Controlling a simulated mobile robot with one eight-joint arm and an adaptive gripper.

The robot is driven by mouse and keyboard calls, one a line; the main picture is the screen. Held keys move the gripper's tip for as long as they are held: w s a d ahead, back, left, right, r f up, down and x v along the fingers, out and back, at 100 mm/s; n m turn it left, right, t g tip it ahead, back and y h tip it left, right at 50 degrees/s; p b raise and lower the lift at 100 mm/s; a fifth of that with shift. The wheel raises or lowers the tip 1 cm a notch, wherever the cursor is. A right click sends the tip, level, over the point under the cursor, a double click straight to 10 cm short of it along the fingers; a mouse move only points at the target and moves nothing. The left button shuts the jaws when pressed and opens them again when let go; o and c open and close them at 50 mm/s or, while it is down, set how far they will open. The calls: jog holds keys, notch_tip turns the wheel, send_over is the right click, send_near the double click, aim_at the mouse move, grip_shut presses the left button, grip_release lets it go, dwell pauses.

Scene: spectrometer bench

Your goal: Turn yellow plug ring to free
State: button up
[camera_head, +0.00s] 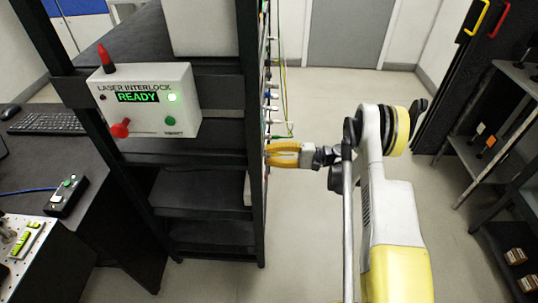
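My gripper (272,153) has yellow fingers and reaches left to the edge of the black rack. Its fingertips are right at the rack's side face, where a column of small coloured plugs (270,96) sticks out. This face is seen almost edge-on. I cannot make out the yellow plug ring; it may be hidden at the fingertips or hard to tell from the yellow fingers. A gap shows between the fingers, but I cannot tell whether the tips are closed on anything.
Thin cables (283,75) hang beside the plugs, just above my gripper. A white laser interlock box (150,118) reading READY is on the rack's front (200,160). Shelves (510,130) stand at the right. The floor (320,115) between is clear.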

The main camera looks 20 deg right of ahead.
jog(key=shift+o, duration=1.3)
jog(key=v, duration=1.2)
jog(key=shift+r, duration=0.1)
